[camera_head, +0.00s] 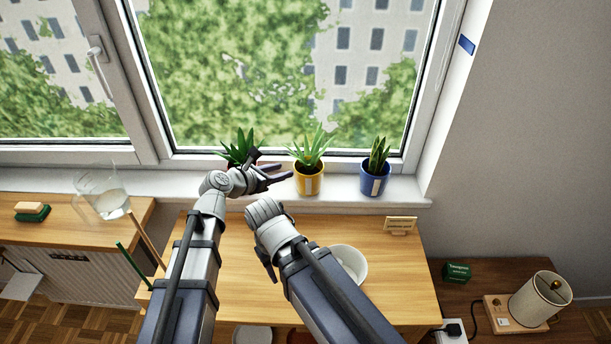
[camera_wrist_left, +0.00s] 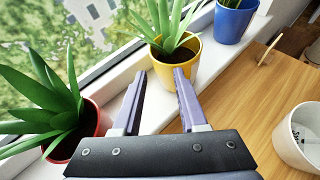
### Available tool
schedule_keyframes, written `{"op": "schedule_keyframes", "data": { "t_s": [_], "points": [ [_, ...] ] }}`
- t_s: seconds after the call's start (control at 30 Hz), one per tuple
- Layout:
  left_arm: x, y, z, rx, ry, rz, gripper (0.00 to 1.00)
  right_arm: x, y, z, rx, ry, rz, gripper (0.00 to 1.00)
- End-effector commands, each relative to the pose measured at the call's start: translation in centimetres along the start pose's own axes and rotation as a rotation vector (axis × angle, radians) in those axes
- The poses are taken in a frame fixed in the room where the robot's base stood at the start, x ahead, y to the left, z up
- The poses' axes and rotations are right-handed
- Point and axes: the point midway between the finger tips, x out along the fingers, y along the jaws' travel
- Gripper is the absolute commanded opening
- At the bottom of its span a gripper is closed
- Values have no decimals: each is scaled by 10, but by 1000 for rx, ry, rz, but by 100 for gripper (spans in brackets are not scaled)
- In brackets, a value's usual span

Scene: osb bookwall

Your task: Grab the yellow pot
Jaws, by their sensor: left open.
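The yellow pot (camera_head: 308,184) holds a spiky green plant and a pale label, and stands upright on the white windowsill. It also shows in the left wrist view (camera_wrist_left: 187,60), just beyond my fingertips. My left gripper (camera_head: 278,174) is open and empty, just left of the yellow pot in the head view. In the left wrist view its two fingers (camera_wrist_left: 160,76) point toward the pot, and the right finger overlaps the pot's lower front. Nothing is between the fingers. My right arm shows in the head view, but its fingers do not.
A blue pot (camera_head: 374,183) stands right of the yellow one. A red pot (camera_wrist_left: 85,128) stands on the sill to the left. The window lies behind the pots.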

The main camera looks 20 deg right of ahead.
Motion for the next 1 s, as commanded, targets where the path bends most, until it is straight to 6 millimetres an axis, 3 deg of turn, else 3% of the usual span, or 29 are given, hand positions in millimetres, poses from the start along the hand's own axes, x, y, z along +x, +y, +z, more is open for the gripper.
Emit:
{"op": "schedule_keyframes", "data": {
  "t_s": [0.2, 0.53, 0.77, 1.0],
  "points": [
    [4, 3, 9, -119, -42, 12, 42, 2, 0, 0, 0, 0, 0, 50],
    [30, 4, 8, -116, -40, 10, 42, 13, -1, 0, 0, 0, 0, 50],
    [35, 5, 8, -116, -40, 11, 42, 15, -2, -1, 0, 0, 0, 50],
    [67, 11, 4, -116, -40, 9, 42, 31, -3, -2, 0, 0, 0, 50]
  ]
}}
